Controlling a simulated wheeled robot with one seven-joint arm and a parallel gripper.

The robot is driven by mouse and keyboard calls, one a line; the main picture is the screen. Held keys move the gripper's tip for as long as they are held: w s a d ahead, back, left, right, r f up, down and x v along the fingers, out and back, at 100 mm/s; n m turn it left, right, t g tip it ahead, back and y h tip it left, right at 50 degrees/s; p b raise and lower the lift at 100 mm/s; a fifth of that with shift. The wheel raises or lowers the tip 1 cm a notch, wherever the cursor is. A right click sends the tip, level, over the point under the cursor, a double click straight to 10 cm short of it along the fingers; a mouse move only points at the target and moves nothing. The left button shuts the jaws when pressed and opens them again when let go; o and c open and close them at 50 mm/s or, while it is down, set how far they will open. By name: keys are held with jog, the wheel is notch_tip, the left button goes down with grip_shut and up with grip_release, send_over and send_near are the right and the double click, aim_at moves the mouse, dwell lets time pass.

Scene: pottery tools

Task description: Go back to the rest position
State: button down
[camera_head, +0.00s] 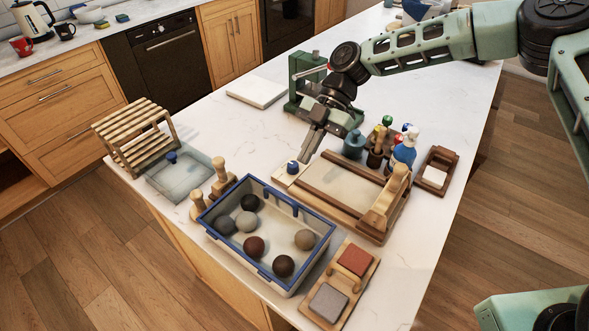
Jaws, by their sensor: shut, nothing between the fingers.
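My gripper (309,154) hangs above the middle of the white countertop (245,133), with its fingers pointing down and to the left. The fingers look closed together with nothing between them. The fingertips are near a small blue-topped piece (292,167) by the left end of a wooden board with a pale inset (345,183). I cannot tell whether they touch anything. My green arm reaches in from the upper right.
A blue-rimmed bin (303,285) of several clay balls stands in front. A wooden rack (135,132) and a shallow tray (185,178) are at left. A green press (304,68), bottles (403,152) and a small wooden frame (437,172) surround the arm. A white slab (257,91) lies behind.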

jog(key=s+r+m+t+h+b, duration=0.2)
jog(key=s+r+m+h, duration=0.15)
jog(key=s+m, duration=0.6)
jog(key=s+d+r+m+t+h+b, duration=0.1)
jog(key=s+d+m+t, duration=0.1)
jog(key=s+d+m, duration=0.3)
jog(key=s+d+r+m+t+h+b, duration=0.1)
jog(key=s+d+m, duration=0.4)
jog(key=s, duration=0.6)
jog(key=shift+r+m+t, duration=0.45)
jog(key=shift+r+t, duration=0.25)
jog(key=shift+t, duration=0.4)
